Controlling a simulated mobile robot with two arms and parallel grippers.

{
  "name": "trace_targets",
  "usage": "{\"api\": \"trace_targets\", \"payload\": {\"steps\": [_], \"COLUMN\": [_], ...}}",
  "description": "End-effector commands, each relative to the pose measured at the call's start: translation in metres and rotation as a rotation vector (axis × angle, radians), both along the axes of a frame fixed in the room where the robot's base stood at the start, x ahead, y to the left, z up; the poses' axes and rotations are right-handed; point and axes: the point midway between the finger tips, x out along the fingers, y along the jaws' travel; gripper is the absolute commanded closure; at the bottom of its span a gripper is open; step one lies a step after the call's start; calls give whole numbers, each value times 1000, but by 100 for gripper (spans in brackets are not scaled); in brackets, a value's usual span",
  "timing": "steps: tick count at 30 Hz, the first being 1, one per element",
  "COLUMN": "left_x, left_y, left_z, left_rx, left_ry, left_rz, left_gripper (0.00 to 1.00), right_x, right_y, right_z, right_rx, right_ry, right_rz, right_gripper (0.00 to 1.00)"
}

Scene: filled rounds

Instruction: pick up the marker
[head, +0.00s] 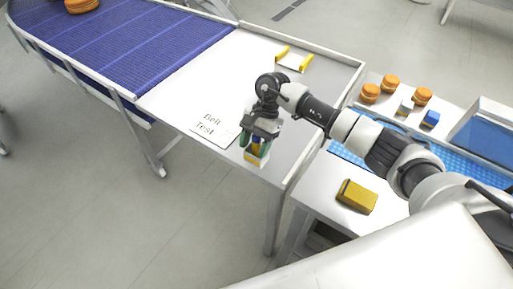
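My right gripper (257,142) points down over the near end of the white table (188,80), by its front edge. At its fingertips is a small cluster of green, blue, yellow and white. A yellow-and-white piece (257,158) shows lowest. I cannot tell which part of this is the marker or whether the fingers are closed on anything, as the gripper covers most of it. A white card reading "Belt Test" (211,124) lies just left of the gripper. My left gripper is not in view.
A blue belt (135,50) carries an orange round (82,5) at the upper left. A white holder with yellow ends (294,60) stands at the table's back. At right are several orange rounds (391,84), a blue block (430,119) and a mustard-yellow block (357,196).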

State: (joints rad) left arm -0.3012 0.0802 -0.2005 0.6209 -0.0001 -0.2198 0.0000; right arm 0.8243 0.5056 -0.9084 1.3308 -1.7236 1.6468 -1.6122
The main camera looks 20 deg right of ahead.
Motion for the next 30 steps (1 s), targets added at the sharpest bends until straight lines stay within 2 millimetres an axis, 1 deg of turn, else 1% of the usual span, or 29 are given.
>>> {"api": "trace_targets", "payload": {"steps": [1, 9, 10, 17, 20, 23, 26, 28, 29, 30], "left_x": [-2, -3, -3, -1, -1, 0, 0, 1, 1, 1], "left_y": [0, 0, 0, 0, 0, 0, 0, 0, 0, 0], "left_z": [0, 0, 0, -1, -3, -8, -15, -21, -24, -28], "left_rx": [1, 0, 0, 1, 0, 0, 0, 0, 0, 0], "left_ry": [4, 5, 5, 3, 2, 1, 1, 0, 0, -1], "left_rz": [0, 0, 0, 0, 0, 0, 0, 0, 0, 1], "left_gripper": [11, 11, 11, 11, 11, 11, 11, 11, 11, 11], "right_x": [0, 0, 0, 0, 1, 1, 1, 1, 3, 11], "right_y": [0, 0, 0, 0, 0, 0, 0, 0, -2, -7], "right_z": [0, 0, 1, 1, 4, 12, 24, 37, 41, 44], "right_rx": [0, 0, 0, 1, 1, 1, 1, 1, 0, -2], "right_ry": [0, 0, 0, -1, -2, -3, -5, -6, -6, -4], "right_rz": [0, 0, 0, 0, 0, 0, 1, 1, 0, -4], "right_gripper": [55, 97, 98, 99, 99, 99, 99, 99, 99, 99]}}
